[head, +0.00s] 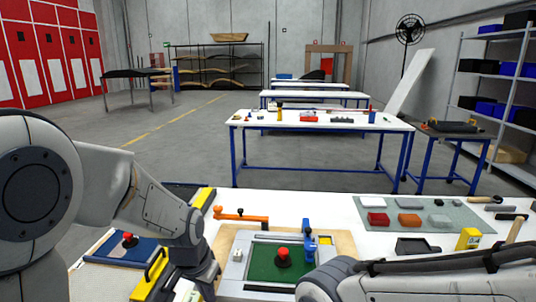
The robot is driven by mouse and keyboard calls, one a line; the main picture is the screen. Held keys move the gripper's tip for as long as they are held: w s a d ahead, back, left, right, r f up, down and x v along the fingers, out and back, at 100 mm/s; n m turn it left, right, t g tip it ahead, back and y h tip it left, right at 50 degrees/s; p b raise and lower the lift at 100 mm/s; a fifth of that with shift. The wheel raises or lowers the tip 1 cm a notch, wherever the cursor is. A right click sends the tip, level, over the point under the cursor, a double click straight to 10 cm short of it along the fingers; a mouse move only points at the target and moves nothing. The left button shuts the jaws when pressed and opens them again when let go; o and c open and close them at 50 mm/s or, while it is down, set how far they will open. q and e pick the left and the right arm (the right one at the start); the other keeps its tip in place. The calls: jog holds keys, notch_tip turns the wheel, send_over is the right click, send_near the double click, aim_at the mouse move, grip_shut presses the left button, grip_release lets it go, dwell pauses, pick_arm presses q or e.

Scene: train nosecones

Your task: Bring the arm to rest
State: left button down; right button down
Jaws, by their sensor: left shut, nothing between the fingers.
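My left arm comes in from the left and bends down over the near workbench. Its gripper (207,284) points downward at the bottom of the view, just left of the fixture with the green panel (262,268). The gripper is shut with nothing held; its tips are hard to make out. My right arm lies across the bottom right, and its gripper does not show.
The white workbench (310,207) holds an orange clamp (240,217), a blue clamp (308,238), a red knob (282,254) and a blue board (112,249). A grey-green mat (456,218) with several blocks lies right. Blue-legged tables (320,123) stand behind.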

pick_arm(q)
jog(key=s+a+f+n, duration=0.2)
jog(key=s+a+n, duration=0.25)
jog(key=s, duration=0.35)
jog(key=s+d+r+m+g, duration=0.1)
jog(key=s+d+r+m, duration=0.1)
jog(key=s+d+m, duration=0.2)
jog(key=s+d+r+m+g, duration=0.1)
jog(key=s+d+r+m, duration=0.2)
jog(key=s+d, duration=0.6)
jog(key=shift+s+r+m, duration=0.2)
jog(key=shift+r+m, duration=0.15)
jog(key=shift+m, duration=0.2)
dwell(0.8)
